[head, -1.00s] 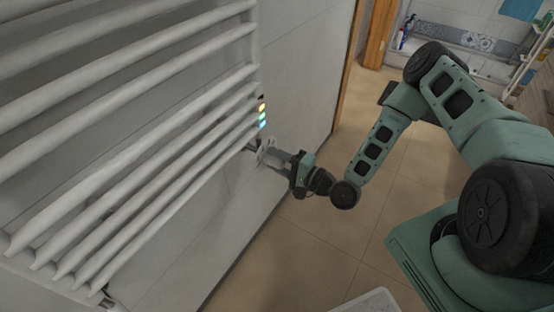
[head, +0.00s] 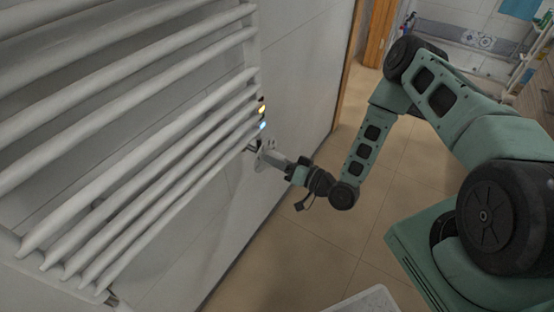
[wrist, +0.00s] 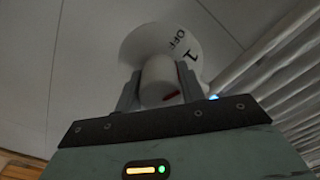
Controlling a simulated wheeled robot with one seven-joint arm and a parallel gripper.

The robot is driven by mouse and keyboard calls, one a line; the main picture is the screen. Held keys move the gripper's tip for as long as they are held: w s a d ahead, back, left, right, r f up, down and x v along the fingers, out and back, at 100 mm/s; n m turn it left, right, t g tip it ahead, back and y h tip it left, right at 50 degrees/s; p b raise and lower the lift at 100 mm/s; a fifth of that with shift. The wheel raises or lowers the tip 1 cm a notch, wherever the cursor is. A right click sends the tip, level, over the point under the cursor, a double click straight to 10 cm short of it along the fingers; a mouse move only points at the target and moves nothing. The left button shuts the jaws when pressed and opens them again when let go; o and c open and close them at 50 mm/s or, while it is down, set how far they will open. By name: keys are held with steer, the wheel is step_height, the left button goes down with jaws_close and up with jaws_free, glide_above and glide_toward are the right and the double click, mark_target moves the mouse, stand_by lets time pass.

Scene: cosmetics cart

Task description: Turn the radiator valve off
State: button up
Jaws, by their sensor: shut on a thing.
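The radiator valve has a pale round dial plate (wrist: 150,38) marked OFF and 1, with a white knob (wrist: 158,80) in front of it. The knob has a red mark, which in the wrist view lies at its lower right, away from the OFF lettering. My gripper (wrist: 159,88) is shut on the knob, one grey finger on each side. In the head view the valve plate (head: 267,152) is small, at the wall beside the radiator's right end. My gripper (head: 276,159) reaches it from the right and hides most of the knob.
The white radiator (head: 130,150) with several tubes fills the left of the head view, close beside my gripper. Small coloured lights (head: 262,117) show at its right edge. The tiled floor (head: 310,250) right of the wall is mostly clear. A shelf unit (head: 532,55) stands far right.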

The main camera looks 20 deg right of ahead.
steer(key=n+p, duration=0.1)
steer(key=n, duration=0.4)
steer(key=shift+f+n, duration=0.1)
steer(key=shift+n, duration=0.3)
steer(key=shift+d, duration=0.1)
steer(key=o, duration=1)
steer(key=v, duration=1.7)
steer(key=shift+s+d, duration=0.1)
steer(key=shift+s, duration=0.1)
steer(key=shift+w, duration=0.1)
